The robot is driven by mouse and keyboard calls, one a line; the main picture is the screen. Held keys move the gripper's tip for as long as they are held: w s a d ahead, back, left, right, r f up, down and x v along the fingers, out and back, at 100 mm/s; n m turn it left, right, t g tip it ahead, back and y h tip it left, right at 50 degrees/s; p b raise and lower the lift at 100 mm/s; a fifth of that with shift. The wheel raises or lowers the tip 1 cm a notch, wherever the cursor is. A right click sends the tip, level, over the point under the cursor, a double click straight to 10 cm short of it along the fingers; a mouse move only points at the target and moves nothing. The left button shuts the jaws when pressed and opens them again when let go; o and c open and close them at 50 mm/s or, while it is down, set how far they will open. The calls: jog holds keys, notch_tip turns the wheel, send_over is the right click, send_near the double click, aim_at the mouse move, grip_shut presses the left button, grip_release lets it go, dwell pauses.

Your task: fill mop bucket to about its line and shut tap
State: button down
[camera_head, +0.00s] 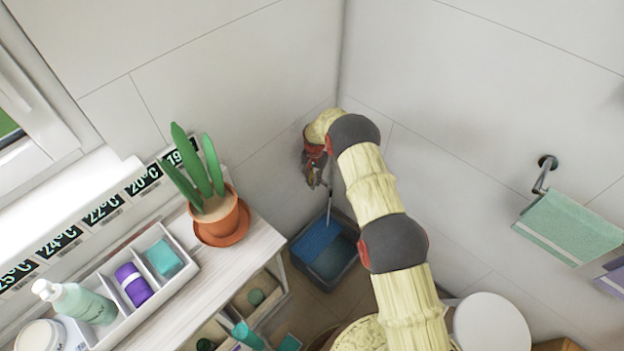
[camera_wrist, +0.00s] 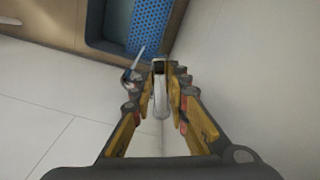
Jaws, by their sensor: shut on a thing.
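The blue mop bucket (camera_head: 351,268) stands on the floor in the wall corner, with a blue perforated insert (camera_head: 316,239) over part of its top. In the wrist view the bucket (camera_wrist: 101,28) and insert (camera_wrist: 150,22) show at the top, partly cut off. My gripper (camera_head: 318,176) is above the bucket by the wall. In the wrist view my gripper (camera_wrist: 166,82) is shut on a pale metal part of the tap (camera_wrist: 160,98). A thin pale streak (camera_wrist: 138,60), apparently water, runs from the tap toward the bucket. The bucket's fill line and water level cannot be made out.
A green towel (camera_head: 570,226) hangs on the right wall. A round white stool or lid (camera_head: 492,322) is at the lower right.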

jog(key=shift+s+d+n, duration=0.15)
jog(key=shift+d+n, duration=0.25)
jog(key=shift+n, duration=0.45)
jog(key=shift+s+d+n, duration=0.1)
jog(key=shift+d+n, duration=0.3)
jog(key=shift+n, duration=0.45)
jog(key=c, duration=1.7)
grip_release()
notch_tip(320, 180, up, 12)
